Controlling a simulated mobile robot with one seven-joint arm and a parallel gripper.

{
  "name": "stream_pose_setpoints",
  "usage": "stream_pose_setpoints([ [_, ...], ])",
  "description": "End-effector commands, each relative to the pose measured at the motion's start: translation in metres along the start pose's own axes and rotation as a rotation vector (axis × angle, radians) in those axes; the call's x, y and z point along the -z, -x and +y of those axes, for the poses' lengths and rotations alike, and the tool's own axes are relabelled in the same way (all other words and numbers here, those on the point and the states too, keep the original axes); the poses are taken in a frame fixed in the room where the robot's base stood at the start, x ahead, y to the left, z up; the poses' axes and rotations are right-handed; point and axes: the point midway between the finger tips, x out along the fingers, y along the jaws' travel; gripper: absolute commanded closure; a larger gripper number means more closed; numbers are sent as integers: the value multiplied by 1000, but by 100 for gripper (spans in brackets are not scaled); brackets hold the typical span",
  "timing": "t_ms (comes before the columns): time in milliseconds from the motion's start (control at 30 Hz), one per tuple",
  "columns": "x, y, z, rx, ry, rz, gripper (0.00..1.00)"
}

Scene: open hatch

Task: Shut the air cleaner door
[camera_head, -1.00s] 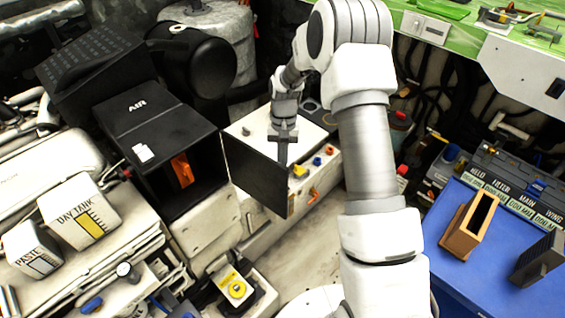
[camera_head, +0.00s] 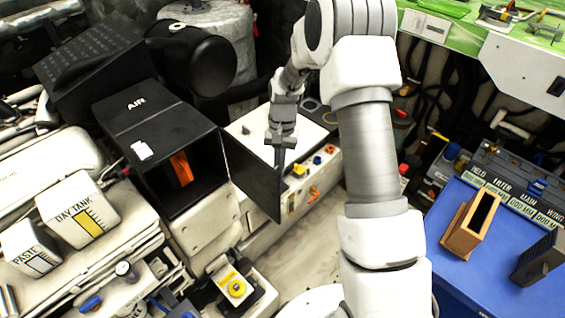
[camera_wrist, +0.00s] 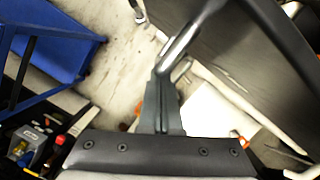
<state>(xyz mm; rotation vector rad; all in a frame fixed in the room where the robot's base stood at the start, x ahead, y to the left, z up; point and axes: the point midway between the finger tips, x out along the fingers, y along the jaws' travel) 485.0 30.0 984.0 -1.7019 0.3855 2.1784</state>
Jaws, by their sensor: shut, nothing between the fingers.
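The black air cleaner box (camera_head: 150,125), marked AIR, stands at the left with its front open. Something orange (camera_head: 181,168) shows inside it. Its dark door (camera_head: 252,175) hangs open from the box's right edge, swung out to the right. My gripper (camera_head: 280,158) is shut and empty, with its fingertips at the outer side of the door near its free edge. I cannot tell whether they touch it. In the wrist view my shut gripper (camera_wrist: 162,85) points ahead, and a large dark panel (camera_wrist: 240,55), likely the door, fills the upper right.
A white box with coloured knobs (camera_head: 305,172) stands behind the door. A blue table (camera_head: 465,262) with a tan filter box (camera_head: 469,226) is at the right. The pale floor in front of the door is clear.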

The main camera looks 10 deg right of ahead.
Motion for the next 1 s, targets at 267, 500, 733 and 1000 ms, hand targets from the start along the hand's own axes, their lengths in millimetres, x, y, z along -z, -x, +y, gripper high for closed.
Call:
stream_pose_setpoints([
  [267,-38,-11,-12,53,-217,-1,100],
  [500,-72,-18,-32,109,-439,-1,100],
  [733,-99,-24,-58,162,-650,0,100],
  [1000,-124,-28,-95,222,-899,-1,100],
])
